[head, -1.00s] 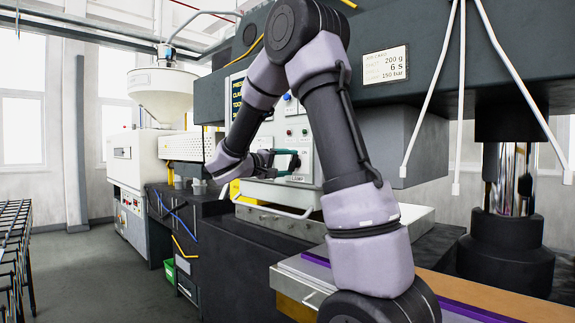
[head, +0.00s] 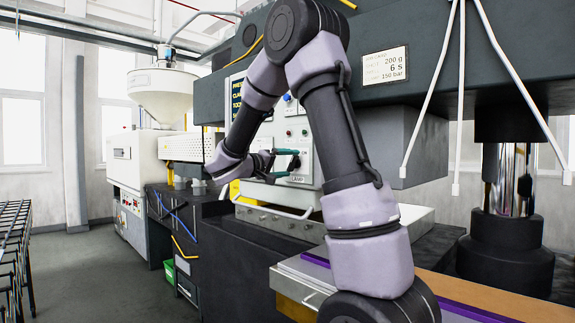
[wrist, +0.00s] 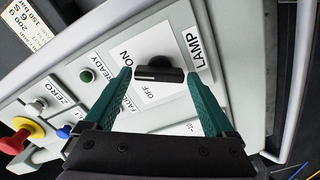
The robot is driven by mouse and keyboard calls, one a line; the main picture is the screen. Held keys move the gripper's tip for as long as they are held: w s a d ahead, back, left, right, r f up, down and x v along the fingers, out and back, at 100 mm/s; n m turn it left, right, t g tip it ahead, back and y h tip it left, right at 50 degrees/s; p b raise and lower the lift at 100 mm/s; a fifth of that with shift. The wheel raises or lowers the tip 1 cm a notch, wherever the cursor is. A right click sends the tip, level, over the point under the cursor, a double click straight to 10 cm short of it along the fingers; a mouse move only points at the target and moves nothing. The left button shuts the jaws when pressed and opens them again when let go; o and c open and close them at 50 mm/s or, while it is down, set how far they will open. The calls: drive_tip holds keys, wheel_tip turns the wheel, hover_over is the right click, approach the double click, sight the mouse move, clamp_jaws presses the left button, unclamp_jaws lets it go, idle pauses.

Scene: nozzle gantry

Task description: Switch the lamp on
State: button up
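The lamp switch is a black rotary knob (wrist: 160,74) with a white line on its bar, on a white plate marked ON, OFF and LAMP. In the wrist view its bar lies across the picture, with the white line towards the left. My gripper (wrist: 159,72) has teal fingers spread on either side of the knob, close to the ends of its bar. I see no clear contact. In the head view my gripper (head: 296,163) is at the control panel (head: 300,130), and the knob is small there and partly hidden by the fingers. The lamp itself is not identifiable.
Near the knob in the wrist view are a green button (wrist: 87,75), a grey ZERO button (wrist: 38,104), a blue button (wrist: 64,132) and a red-and-yellow mushroom button (wrist: 20,135). A white handle rail (head: 275,211) runs below the panel. White rods (head: 457,100) hang at right.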

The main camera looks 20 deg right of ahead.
drive_tip(key=v, duration=1)
drive_tip(key=shift+a, duration=0.4)
drive_tip(key=shift+s, duration=0.15)
drive_tip(key=shift+d, duration=0.1)
